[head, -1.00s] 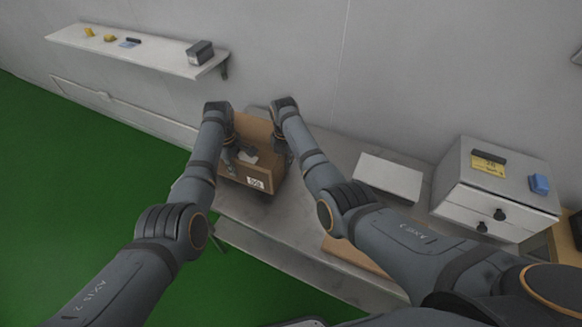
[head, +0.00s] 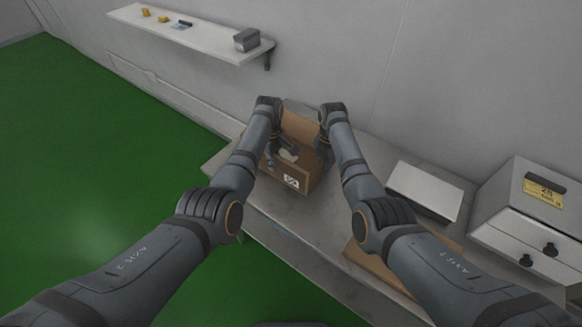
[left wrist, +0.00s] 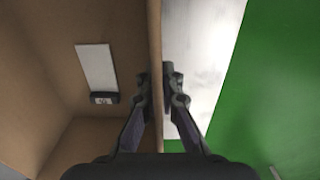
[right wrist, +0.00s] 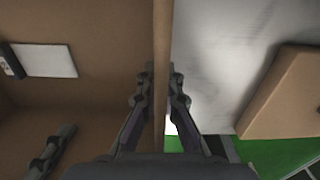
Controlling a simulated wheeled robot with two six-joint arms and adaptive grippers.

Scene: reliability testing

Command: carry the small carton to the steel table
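The small carton (head: 297,180) is an open brown box with a white label on its front. It is at the left part of a grey, metal-looking table (head: 270,205); I cannot tell whether it touches the top. My left gripper (head: 270,150) has its fingers on both sides of one carton wall, closed on it in the left wrist view (left wrist: 158,90). My right gripper (head: 322,150) pinches the opposite wall, as the right wrist view (right wrist: 162,92) shows. Inside lies a white card (left wrist: 97,65) with a dark piece at its end.
A white flat box (head: 425,190) and a white drawer unit (head: 525,225) stand to the right. A brown board or box (head: 385,268) lies near the table's front, partly behind my right arm. A wall shelf (head: 195,38) holds small items. Green floor is clear at left.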

